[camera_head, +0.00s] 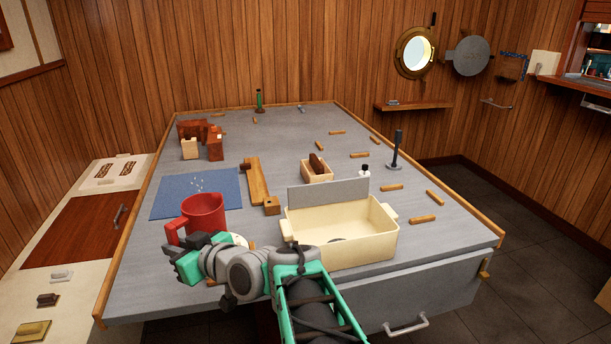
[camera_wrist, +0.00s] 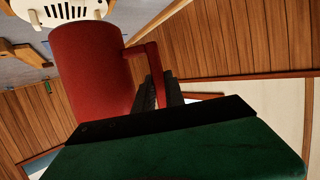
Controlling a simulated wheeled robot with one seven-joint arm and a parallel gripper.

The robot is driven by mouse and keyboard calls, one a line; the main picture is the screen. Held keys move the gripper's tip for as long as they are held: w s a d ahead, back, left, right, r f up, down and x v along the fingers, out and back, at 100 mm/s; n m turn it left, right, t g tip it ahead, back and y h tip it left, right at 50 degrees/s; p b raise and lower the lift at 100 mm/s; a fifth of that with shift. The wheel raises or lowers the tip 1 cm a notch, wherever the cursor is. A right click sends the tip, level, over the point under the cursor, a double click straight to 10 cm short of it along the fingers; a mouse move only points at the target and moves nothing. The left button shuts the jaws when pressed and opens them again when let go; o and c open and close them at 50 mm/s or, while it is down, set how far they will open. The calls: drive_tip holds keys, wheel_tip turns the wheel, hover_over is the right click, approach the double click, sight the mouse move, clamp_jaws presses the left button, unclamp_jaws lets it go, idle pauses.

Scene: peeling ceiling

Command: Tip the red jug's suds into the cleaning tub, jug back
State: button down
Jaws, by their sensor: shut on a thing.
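The red jug (camera_head: 205,214) stands upright near the left front of the grey worktop, by the front edge of the blue mat. My gripper (camera_head: 180,250) is shut on its handle, which shows at the jug's left. In the wrist view the jug (camera_wrist: 92,75) fills the left middle, and the dark fingers (camera_wrist: 157,92) meet its handle. I cannot tell whether its base touches the surface, nor see suds inside. The cream cleaning tub (camera_head: 350,246) is to the jug's right, with a grey panel at its back and a dark round spot inside.
A white slotted piece (camera_wrist: 72,12) lies close to the jug's base. A wooden bar (camera_head: 257,183) lies between the blue mat (camera_head: 170,200) and the tub. A small bottle (camera_head: 364,183) and a wooden box (camera_head: 317,175) stand behind the tub. Several wooden strips lie at the right.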

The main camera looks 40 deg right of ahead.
drive_tip(key=s+d+r+m+h+p, duration=0.1)
drive_tip(key=d+m+h+p, duration=0.3)
drive_tip(key=d, duration=1.1)
drive_tip(key=s+d+r+m+h+p, duration=0.1)
drive_tip(key=d+r+m+h+p, duration=0.3)
drive_tip(key=d+p, duration=0.9)
drive_tip(key=d+m, duration=0.1)
drive_tip(key=m, duration=0.2)
drive_tip(key=shift+s+d+m+g+h, duration=0.3)
drive_tip(key=shift+d+m, duration=0.1)
